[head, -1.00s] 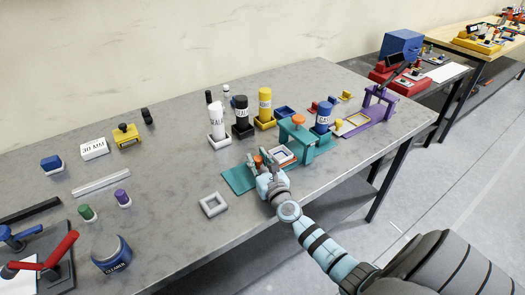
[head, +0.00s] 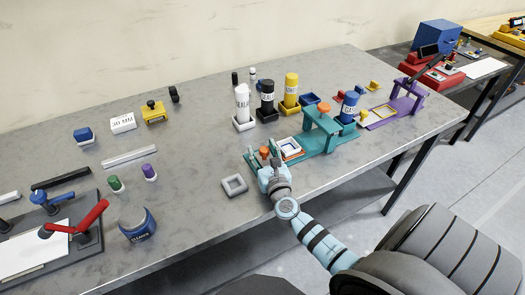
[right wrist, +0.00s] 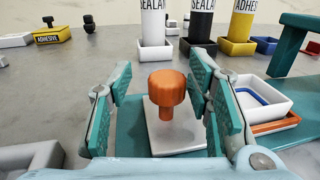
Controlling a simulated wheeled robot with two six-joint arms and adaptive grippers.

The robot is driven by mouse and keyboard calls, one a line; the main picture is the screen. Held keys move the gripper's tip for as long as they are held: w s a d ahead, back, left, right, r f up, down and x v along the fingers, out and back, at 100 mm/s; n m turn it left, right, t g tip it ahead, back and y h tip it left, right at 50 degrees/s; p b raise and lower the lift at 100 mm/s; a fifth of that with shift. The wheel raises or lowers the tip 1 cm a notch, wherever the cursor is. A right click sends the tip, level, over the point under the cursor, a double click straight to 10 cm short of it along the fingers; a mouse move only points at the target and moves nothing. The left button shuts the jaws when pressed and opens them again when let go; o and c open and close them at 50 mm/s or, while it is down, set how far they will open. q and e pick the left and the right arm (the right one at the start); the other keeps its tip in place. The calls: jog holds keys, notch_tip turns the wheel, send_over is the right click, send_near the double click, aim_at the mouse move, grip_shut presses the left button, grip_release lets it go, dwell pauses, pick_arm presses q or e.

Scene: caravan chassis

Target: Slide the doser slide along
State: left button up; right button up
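The doser slide is a pale plate (right wrist: 185,136) with an orange knob (right wrist: 167,92) on the teal doser base (head: 313,150). The knob also shows in the head view (head: 264,152), near the base's left end. To its right is a white, blue-lined square cup (head: 290,147) with orange under it, left of the teal bridge (head: 322,122). My right gripper (head: 262,157) is over the slide. In the right wrist view its fingers (right wrist: 168,105) are open on either side of the knob, with gaps showing. My left gripper is out of view.
A loose grey square frame (head: 234,184) lies left of the base. White (head: 242,102), black (head: 266,98) and yellow (head: 290,92) bottles stand in trays behind. A blue bottle (head: 349,106) and a purple stand (head: 405,104) are to the right.

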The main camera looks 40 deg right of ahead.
jog(key=shift+s, duration=0.25)
jog(key=v, duration=1.1)
jog(key=shift+s+a, duration=0.15)
jog(key=shift+s, duration=0.1)
jog(key=shift+f, duration=0.1)
